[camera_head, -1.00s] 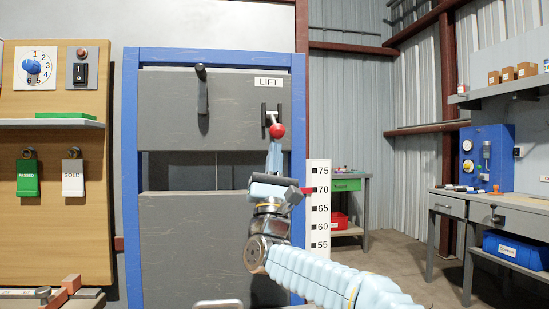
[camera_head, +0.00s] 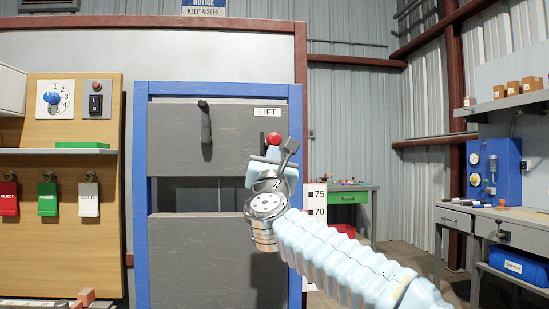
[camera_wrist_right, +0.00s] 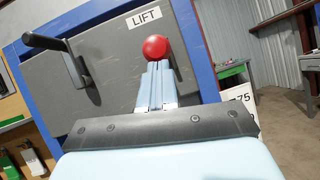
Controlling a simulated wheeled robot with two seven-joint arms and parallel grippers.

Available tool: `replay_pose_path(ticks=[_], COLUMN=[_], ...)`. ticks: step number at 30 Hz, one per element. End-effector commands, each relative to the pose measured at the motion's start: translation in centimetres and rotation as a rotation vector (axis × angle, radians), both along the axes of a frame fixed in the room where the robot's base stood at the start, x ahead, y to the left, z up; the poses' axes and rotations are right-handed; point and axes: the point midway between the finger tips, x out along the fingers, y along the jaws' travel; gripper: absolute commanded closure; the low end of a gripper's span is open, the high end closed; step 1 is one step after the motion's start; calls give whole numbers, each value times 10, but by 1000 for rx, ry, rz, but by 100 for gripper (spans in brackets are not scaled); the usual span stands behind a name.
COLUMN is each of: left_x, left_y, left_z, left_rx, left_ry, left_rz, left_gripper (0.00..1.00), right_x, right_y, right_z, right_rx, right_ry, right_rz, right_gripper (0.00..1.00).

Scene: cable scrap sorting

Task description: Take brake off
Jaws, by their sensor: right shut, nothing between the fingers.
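The lever's red ball knob (camera_head: 273,138) sits just below the LIFT label (camera_head: 267,112) at the right of the grey panel. My right gripper (camera_head: 271,153) is just below the knob, with its wrist hiding part of the panel. In the right wrist view, the shut fingers (camera_wrist_right: 157,86) point up at the red knob (camera_wrist_right: 155,47), their tips close under it. Nothing is held between them. Whether the tips touch the knob I cannot tell. Most of the lever and its slot are hidden. My left gripper is not in view.
A black crank handle (camera_head: 206,122) sticks out left of the lever. A blue frame (camera_head: 142,200) surrounds the panels. A wooden board (camera_head: 65,230) with a dial, switch and tags stands at left. A workbench (camera_head: 510,222) is at right.

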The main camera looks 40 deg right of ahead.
Motion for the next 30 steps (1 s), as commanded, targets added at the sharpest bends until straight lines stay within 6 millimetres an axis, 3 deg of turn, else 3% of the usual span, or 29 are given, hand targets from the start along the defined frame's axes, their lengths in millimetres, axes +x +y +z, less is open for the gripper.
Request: replay_pose_path(ticks=[1,6,18,30], left_x=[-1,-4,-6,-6], left_y=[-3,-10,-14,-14], left_z=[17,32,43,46], left_rx=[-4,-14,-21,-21], left_ry=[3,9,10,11], left_rz=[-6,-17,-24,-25], left_gripper=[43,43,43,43], right_x=[-2,-4,-3,-1], right_y=[1,2,1,0], right_z=[17,30,57,64], right_rx=[22,49,48,49], right_ry=[33,89,87,88], right_rz=[3,-1,-4,-4], right_gripper=[100,100,100,100])
